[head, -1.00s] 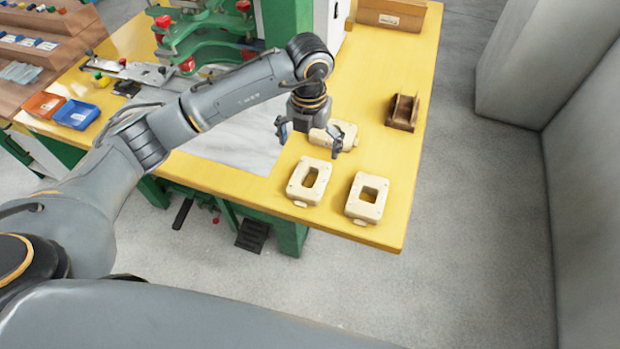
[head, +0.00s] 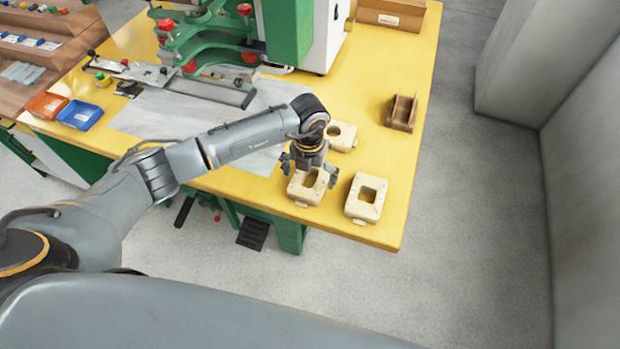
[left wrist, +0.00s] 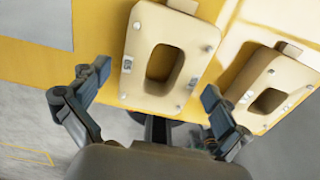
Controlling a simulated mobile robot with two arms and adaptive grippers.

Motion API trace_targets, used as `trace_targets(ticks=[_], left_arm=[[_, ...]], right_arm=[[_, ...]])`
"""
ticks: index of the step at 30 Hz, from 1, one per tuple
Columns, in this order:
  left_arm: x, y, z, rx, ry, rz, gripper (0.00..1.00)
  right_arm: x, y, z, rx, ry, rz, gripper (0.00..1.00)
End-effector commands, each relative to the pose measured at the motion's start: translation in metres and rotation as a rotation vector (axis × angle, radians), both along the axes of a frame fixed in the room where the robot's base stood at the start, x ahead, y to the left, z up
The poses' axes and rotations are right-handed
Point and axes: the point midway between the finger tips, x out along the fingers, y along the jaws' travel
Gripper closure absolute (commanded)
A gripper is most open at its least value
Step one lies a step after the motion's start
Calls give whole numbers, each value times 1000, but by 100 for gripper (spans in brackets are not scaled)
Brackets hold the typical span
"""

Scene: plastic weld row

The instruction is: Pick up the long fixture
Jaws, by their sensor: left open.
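Three cream fixture blocks stand on the yellow table. The front left fixture (head: 303,194) has an elongated opening and looks like the long one; it also fills the middle of the left wrist view (left wrist: 172,27). My left gripper (head: 309,173) is open and empty, just above this fixture and partly covering it. In the left wrist view its fingers (left wrist: 155,79) are spread to either side of the block's near end. Whether they touch it I cannot tell. The front right fixture (head: 360,209) has a squarer opening. The far fixture (head: 347,142) has a round one. My right gripper is not in view.
A brown slotted holder (head: 402,112) stands to the right on the yellow table (head: 400,165). A green machine (head: 287,35) rises at the back. Blue (head: 79,114) and orange (head: 46,105) bins lie at the left. The right table edge is close to the front right fixture.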

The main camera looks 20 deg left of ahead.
Motion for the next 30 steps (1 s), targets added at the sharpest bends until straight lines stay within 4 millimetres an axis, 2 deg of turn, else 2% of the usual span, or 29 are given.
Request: trace_targets(ticks=[2, 3, 9, 12, 23, 28, 30], left_arm=[[0, 0, 0, 0, 0, 0, 0], [0, 0, 0, 0, 0, 0, 4], [0, 0, 0, -1, 0, 0, 45], [0, 0, 1, -1, -1, 0, 60], [1, 0, 7, -2, -4, 0, 60], [2, 0, 31, -2, -8, -1, 60], [-9, -4, 44, -3, -6, -4, 60]], right_arm=[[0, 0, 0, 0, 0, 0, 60], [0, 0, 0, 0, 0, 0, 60], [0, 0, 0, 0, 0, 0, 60], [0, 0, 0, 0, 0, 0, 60], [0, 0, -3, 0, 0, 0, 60], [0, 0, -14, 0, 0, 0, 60], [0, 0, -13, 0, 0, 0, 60]])
